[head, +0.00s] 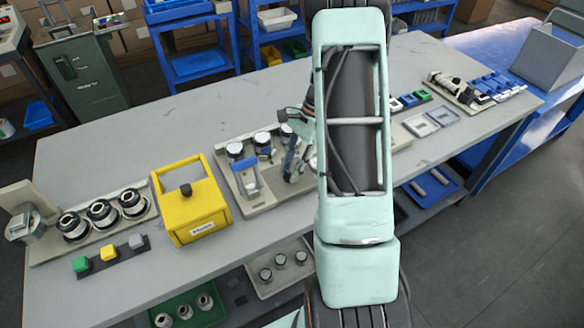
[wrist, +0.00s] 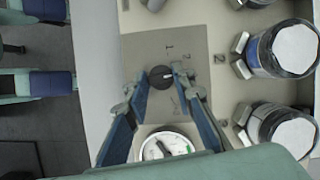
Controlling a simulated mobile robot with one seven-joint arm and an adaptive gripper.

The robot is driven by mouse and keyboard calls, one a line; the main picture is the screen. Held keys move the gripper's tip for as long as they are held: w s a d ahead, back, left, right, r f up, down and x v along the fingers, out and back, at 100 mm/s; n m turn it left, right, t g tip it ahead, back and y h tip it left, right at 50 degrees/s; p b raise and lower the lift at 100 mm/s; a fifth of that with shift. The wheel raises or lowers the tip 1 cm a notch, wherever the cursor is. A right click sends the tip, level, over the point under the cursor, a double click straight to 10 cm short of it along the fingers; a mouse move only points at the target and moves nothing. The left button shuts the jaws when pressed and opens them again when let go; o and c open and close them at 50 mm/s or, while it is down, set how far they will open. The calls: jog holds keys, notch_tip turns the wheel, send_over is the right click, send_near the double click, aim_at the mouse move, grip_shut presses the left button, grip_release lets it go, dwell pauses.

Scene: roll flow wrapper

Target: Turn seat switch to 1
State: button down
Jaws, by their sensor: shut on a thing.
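In the head view my gripper (head: 291,170) is low over the beige fixture (head: 262,203), and my arm hides the right part. The knob cannot be made out there.
A white round dial (wrist: 168,147) lies just below the knob, between the fingers. In the head view a yellow box (head: 190,205) stands left of the fixture on the grey table (head: 130,150). The table behind is clear.

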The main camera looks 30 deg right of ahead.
jog(key=n+g, duration=0.1)
jog(key=n, duration=0.1)
jog(key=n+g+h, duration=0.1)
jog(key=n, duration=0.2)
jog(key=shift+w+a+n, duration=0.1)
jog(key=shift+w+n, duration=0.1)
jog(key=shift+n, duration=0.1)
jog(key=n+h, duration=0.1)
jog(key=n, duration=0.2)
jog(key=n+g+h, duration=0.1)
jog(key=n, duration=0.2)
jog(key=shift+a, duration=0.2)
jog(key=shift+n+g, duration=0.3)
jog(key=shift+n, duration=0.1)
jog(key=c, duration=1.6)
grip_release()
jog(key=v, duration=1.2)
jog(key=shift+a, duration=0.1)
